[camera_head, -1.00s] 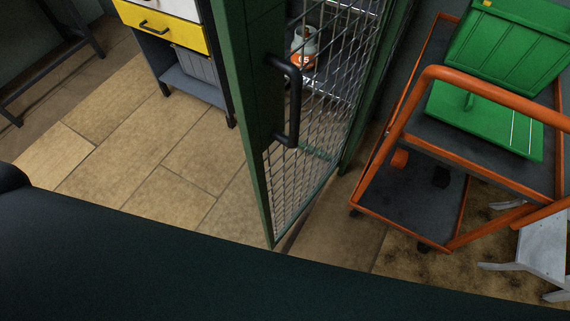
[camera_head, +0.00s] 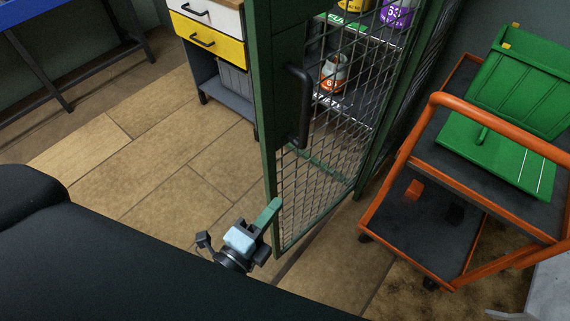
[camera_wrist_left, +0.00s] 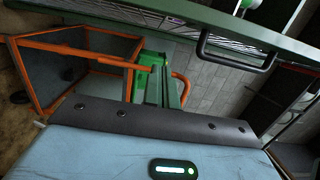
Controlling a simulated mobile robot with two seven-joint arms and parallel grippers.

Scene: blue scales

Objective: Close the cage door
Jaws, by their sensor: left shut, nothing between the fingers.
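The cage door (camera_head: 325,170) has a dark green frame and wire mesh, with a black bar handle (camera_head: 299,105) near its left edge. It stands at an angle, and shelves show through the mesh. In the left wrist view the green door frame (camera_wrist_left: 150,20) and handle (camera_wrist_left: 238,58) cross the top. My left gripper (camera_head: 274,207) is shut and empty, low beside the door's left edge and below the handle. I cannot tell whether its tips touch the frame. Its green fingers (camera_wrist_left: 167,88) also show in the left wrist view. My right gripper is not in view.
An orange-framed cart (camera_head: 385,195) with a green crate (camera_head: 525,85) stands close right of the door. A drawer cabinet (camera_head: 205,38) stands at the back left. A canister (camera_head: 335,72) is on the shelves behind the mesh. The tiled floor left of the door is clear.

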